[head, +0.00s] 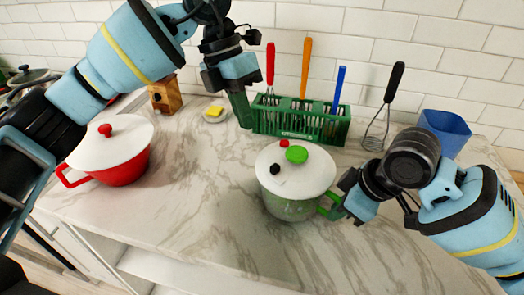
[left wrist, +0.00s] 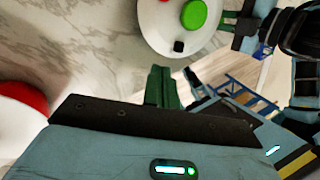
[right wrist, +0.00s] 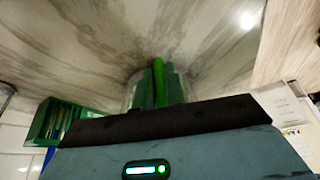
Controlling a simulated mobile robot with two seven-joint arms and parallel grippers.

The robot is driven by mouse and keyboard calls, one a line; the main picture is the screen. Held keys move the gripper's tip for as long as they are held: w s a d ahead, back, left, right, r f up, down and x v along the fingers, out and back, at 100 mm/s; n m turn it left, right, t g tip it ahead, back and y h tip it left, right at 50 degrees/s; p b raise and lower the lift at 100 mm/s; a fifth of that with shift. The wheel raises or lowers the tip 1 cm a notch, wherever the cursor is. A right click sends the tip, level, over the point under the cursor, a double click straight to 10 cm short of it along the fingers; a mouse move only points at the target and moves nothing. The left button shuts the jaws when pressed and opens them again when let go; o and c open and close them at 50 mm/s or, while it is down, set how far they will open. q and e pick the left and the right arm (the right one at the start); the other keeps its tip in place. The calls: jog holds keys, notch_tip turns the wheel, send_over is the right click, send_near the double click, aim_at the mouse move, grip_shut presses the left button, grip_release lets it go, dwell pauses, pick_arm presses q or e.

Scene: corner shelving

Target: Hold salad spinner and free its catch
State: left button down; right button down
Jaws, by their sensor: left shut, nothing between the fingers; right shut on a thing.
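The lid carries a green knob (head: 297,154), a small red piece (head: 284,143) and a small black piece (head: 275,169); I cannot tell which is the catch. My right gripper (head: 333,207) is shut on the spinner's green side handle (right wrist: 158,80). My left gripper (head: 244,115) is shut and empty, pointing down above the counter, behind and left of the spinner. In the left wrist view its closed fingers (left wrist: 160,78) are apart from the lid (left wrist: 155,25) and the black piece (left wrist: 179,46).
A green rack (head: 300,122) with upright utensils stands behind the spinner, close to my left gripper. A red pot (head: 125,165) is at left, a butter dish (head: 214,114) at back. A whisk (head: 385,110) and blue container (head: 445,130) stand at right. The front counter is clear.

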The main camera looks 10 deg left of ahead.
pick_arm(q)
jog(key=w+a+f+n+g+h, duration=0.1)
jog(key=w+a+g+h, duration=0.2)
jog(key=w+a+h, duration=0.1)
jog(key=shift+w+a+f+h, duration=0.15)
jog(key=shift+w+a+h, duration=0.3)
jog(key=shift+a, duration=0.75)
jog(key=shift+d, duration=0.1)
send_near(261, 165)
jog(key=shift+g+y, duration=0.25)
jog(key=shift+g, duration=0.05)
jog(key=x, duration=0.4)
jog(key=shift+d+f, duration=0.25)
jog(key=shift+d, duration=0.1)
jog(key=shift+s+d, duration=0.25)
jog(key=shift+d, duration=0.3)
jog(key=shift+s+d, duration=0.3)
jog(key=shift+d, duration=0.2)
jog(key=shift+s+d, duration=0.35)
jog(key=shift+d, duration=0.35)
